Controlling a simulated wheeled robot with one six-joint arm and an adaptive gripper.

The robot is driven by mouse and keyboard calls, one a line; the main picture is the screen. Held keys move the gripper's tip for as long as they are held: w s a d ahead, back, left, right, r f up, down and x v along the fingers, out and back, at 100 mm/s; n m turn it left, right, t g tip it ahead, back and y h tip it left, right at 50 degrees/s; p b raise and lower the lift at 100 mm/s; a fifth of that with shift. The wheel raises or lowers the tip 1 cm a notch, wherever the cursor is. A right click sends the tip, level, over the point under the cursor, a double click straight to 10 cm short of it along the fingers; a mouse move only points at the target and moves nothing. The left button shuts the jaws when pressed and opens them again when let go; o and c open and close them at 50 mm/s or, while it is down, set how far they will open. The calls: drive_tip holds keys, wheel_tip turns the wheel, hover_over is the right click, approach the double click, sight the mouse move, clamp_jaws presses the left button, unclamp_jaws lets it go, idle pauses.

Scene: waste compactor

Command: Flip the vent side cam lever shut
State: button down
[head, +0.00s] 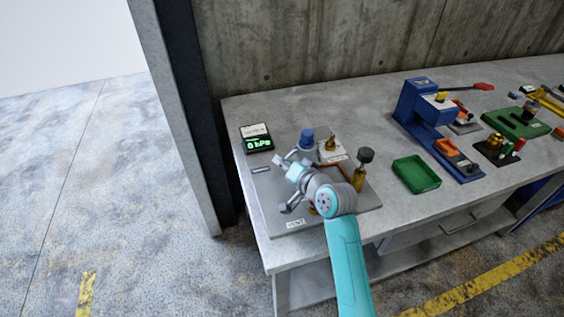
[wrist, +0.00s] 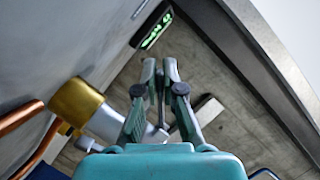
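My gripper (wrist: 160,72) shows in the wrist view with its two fingers close together and a narrow gap between the tips. A thin grey piece shows in or behind the gap; I cannot tell whether the fingers touch it. In the head view my gripper (head: 283,162) is over the grey plate (head: 268,208), pointing to the upper left. A dark grey lever-like part (head: 289,207) sits low beside my wrist; I cannot tell for sure that it is the vent side cam lever. My arm hides the middle of the plate. A brass fitting (wrist: 80,102) is at the left of the wrist view.
A pressure display (head: 257,138) reads about 0 kPa. A blue-capped part (head: 307,137), a brass valve (head: 330,144) and a dark-knobbed brass post (head: 361,170) stand close by. A green tray (head: 416,174) and a blue press (head: 420,105) are further right.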

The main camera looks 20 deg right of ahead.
drive_tip(key=shift+d+f+n+g+h, duration=0.15)
drive_tip(key=shift+d+f+n+h, duration=0.15)
drive_tip(key=shift+n, duration=0.2)
drive_tip(key=shift+d+f+n+g+h, duration=0.15)
drive_tip(key=shift+d+n+h, duration=0.05)
drive_tip(key=shift+n+h, duration=0.25)
drive_tip(key=c, duration=1.3)
unclamp_jaws()
drive_tip(key=v, duration=1.2)
